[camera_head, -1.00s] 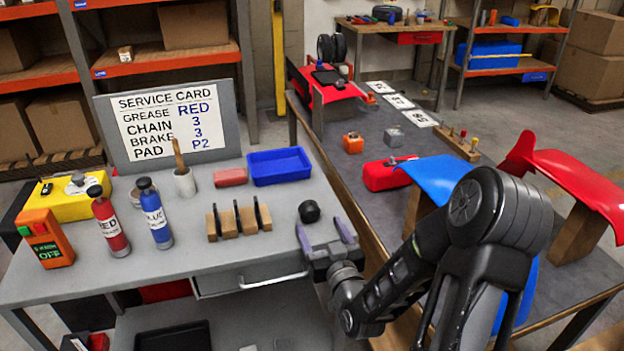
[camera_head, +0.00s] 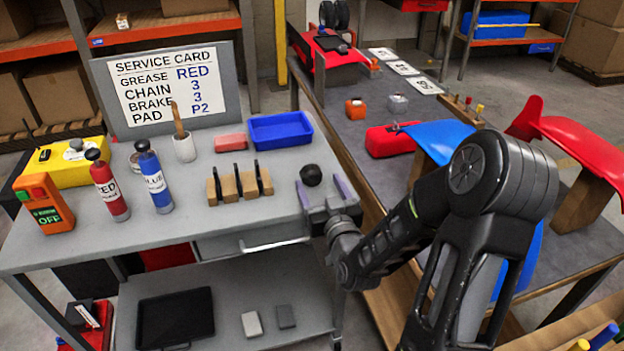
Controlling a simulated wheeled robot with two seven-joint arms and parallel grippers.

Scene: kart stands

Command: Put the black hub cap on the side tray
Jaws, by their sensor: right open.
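The black hub cap (camera_head: 311,175) is a small dark rounded piece on the grey bench top, near its right edge. My right gripper (camera_head: 321,187) is open, its two purple-grey fingers pointing at the hub cap. The hub cap lies at the fingertips, nearer the left finger; I cannot tell whether they touch. A blue tray (camera_head: 256,146) sits empty at the back of the bench top. A black tray (camera_head: 178,318) lies on the shelf below. The frames do not show which is the side tray. My left gripper is out of view.
Red (camera_head: 108,188) and blue bottles (camera_head: 154,180), a brush cup (camera_head: 184,148) and a pink block (camera_head: 231,142) are farther left. The service card (camera_head: 170,84) stands behind. The front middle bench top is clear.

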